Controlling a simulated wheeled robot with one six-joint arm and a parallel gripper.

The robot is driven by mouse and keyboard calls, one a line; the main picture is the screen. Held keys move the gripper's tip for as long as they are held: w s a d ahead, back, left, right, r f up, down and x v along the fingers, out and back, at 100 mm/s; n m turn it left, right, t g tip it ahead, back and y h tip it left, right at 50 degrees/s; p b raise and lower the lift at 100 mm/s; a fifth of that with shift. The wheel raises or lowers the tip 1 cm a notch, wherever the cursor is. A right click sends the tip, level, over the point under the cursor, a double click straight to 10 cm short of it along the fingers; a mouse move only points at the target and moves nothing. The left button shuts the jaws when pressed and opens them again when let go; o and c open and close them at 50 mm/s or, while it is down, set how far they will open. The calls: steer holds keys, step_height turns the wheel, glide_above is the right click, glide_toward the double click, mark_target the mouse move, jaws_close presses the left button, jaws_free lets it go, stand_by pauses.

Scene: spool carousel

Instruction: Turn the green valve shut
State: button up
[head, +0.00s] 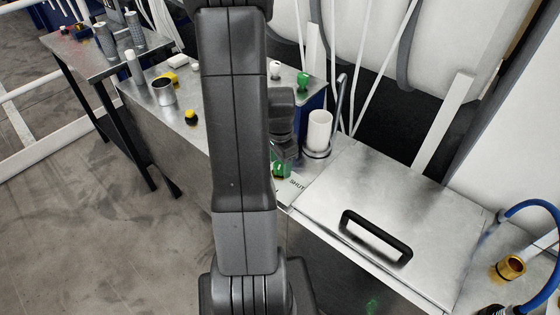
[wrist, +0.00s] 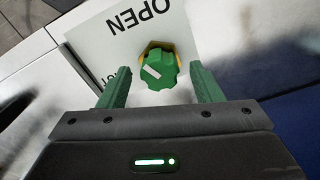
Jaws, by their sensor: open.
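The green valve (wrist: 160,70) is a fluted knob with a white pointer mark, on a yellow base in front of a white plate (wrist: 98,50) reading "OPEN". The pointer aims to the upper left in the wrist view. My gripper (wrist: 160,84) is open, its green fingers on either side of the knob and a little short of it, apart from it as far as I can tell. In the head view the valve (head: 279,169) is partly hidden by my arm, beside a plate corner (head: 294,186) reading "SHUT".
A steel lid with a black handle (head: 376,236) lies right of the valve. A white cup (head: 318,133) stands behind it. Another green knob (head: 303,80), a metal cup (head: 163,91) and yellow pieces (head: 191,117) sit on the bench. A blue hose (head: 530,206) is at far right.

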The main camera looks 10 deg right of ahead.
steer(key=c, duration=1)
steer(key=shift+n, duration=0.4)
steer(key=n+b, duration=0.2)
steer(key=n, duration=0.3)
steer(key=n+b, duration=0.2)
steer(key=n, duration=0.4)
steer(key=shift+n, duration=0.3)
steer(key=o, duration=1)
